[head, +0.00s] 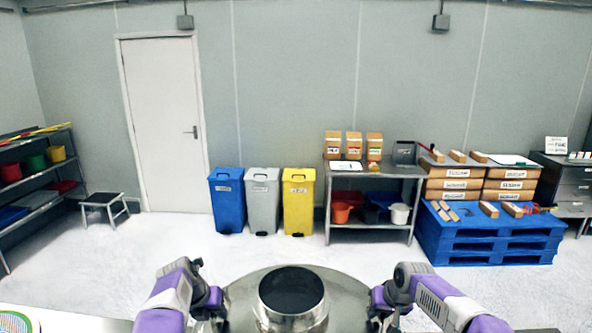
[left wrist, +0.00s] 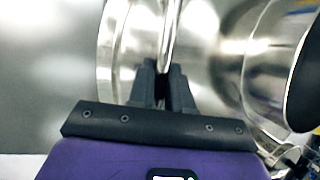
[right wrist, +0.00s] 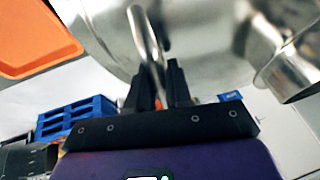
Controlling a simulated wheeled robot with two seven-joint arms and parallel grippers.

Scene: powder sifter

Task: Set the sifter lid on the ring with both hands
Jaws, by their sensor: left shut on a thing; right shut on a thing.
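The sifter lid (head: 343,287) is a shiny steel disc with a wide upright neck (head: 291,318) and a dark round opening, at the bottom centre of the head view. My left gripper (head: 216,300) is at its left side and my right gripper (head: 379,300) at its right side. In the left wrist view, my left gripper (left wrist: 163,72) is shut on a metal loop handle (left wrist: 169,30). In the right wrist view, my right gripper (right wrist: 160,72) is shut on another loop handle (right wrist: 144,35). I cannot clearly make out the ring; the lid hides what lies below it.
An orange tray (right wrist: 33,38) shows at the upper left of the right wrist view. A pale surface edge (head: 70,319) lies at lower left in the head view. Bins, a steel table (head: 375,171) and a blue pallet (head: 480,240) stand far back beyond open white floor.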

